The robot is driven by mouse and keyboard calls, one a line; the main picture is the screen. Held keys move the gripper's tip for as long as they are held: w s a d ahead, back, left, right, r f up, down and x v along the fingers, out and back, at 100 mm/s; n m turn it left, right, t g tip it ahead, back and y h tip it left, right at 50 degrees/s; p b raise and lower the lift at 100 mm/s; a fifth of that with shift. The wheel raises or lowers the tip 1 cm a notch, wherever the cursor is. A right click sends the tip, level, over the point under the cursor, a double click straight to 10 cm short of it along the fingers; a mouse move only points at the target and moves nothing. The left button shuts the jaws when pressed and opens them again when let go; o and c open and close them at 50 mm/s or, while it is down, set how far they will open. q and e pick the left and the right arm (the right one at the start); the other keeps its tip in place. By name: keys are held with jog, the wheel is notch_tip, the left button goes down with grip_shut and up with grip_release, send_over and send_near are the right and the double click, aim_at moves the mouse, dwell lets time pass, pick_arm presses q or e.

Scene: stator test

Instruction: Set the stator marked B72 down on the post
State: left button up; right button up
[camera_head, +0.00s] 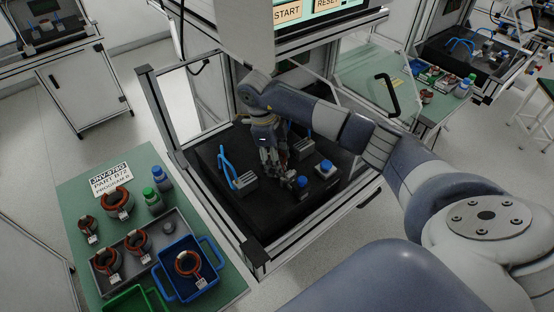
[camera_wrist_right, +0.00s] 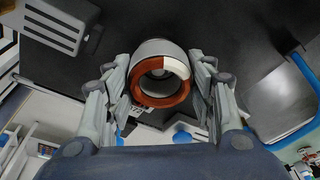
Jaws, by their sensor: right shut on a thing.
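My right gripper (camera_head: 273,162) reaches down into the test station, over its black work surface. In the right wrist view, its two fingers (camera_wrist_right: 162,85) are closed on the sides of a stator (camera_wrist_right: 150,48), a grey ring with orange-red windings and a pale patch inside. A white tag hangs below the ring, only partly readable. In the head view, the gripper and arm mostly hide the stator. I cannot make out the post in either view, nor whether the stator touches anything below it. My left gripper is not in view.
A blue-handled clamp (camera_head: 227,167) and a grey block (camera_head: 303,147) stand close to the gripper, with blue-topped parts (camera_head: 326,166) to its right. The station's metal frame surrounds the surface.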

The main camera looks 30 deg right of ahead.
jog(key=shift+s+a+f, duration=0.15)
jog(key=shift+s+f, duration=0.05)
jog(key=shift+f, duration=0.1)
jog(key=o, duration=1.4)
jog(key=shift+w+f, duration=0.1)
jog(key=shift+r, duration=0.3)
